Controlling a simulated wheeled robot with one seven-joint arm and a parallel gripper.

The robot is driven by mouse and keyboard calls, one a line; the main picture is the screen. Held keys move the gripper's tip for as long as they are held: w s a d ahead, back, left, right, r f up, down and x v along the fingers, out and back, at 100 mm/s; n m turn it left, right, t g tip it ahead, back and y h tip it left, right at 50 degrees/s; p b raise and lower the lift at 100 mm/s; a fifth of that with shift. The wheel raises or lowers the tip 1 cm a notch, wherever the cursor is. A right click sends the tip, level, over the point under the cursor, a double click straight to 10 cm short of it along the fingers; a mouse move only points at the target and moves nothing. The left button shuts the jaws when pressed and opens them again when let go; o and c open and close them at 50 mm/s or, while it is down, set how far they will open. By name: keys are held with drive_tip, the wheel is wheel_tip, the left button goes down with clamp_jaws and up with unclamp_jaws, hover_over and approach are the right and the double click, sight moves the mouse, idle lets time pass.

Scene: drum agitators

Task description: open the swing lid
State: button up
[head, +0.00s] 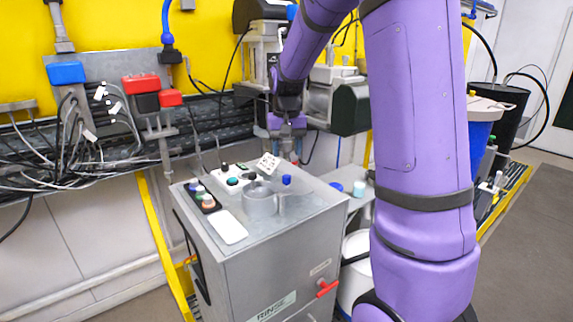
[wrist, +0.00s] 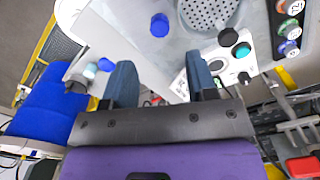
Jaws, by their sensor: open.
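The grey metal cabinet (head: 290,250) stands below my arm. On its top is a short grey cylinder (head: 260,203); a round perforated surface (wrist: 206,10) shows at the top of the wrist view. A blue knob (head: 287,181) stands beside the cylinder and also shows in the wrist view (wrist: 160,25). I cannot tell for sure which part is the swing lid. My gripper (head: 289,153) is above the back of the cabinet top, apart from the knob and cylinder. In the wrist view its two fingers (wrist: 160,75) are spread with nothing held between them.
A tray of coloured buttons (head: 203,197) and a white plate (head: 229,227) lie on the cabinet top. A red handle (head: 326,288) juts from its front. Cables and a red-topped box (head: 141,84) are on the wall at left. A blue drum (head: 479,137) stands at right.

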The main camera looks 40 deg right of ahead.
drive_tip(key=shift+r, duration=1.25)
drive_tip(key=s+a+r+n+t, duration=0.3)
drive_tip(key=s+a+r, duration=0.55)
drive_tip(key=s, duration=0.45)
drive_tip(key=s+a+n+t, duration=0.2)
drive_tip(key=s+a, duration=0.4)
drive_tip(key=s, duration=0.7)
drive_tip(key=shift+s+a+f+n, duration=0.15)
drive_tip(key=shift+f+n, duration=0.05)
drive_tip(key=shift+n, duration=0.1)
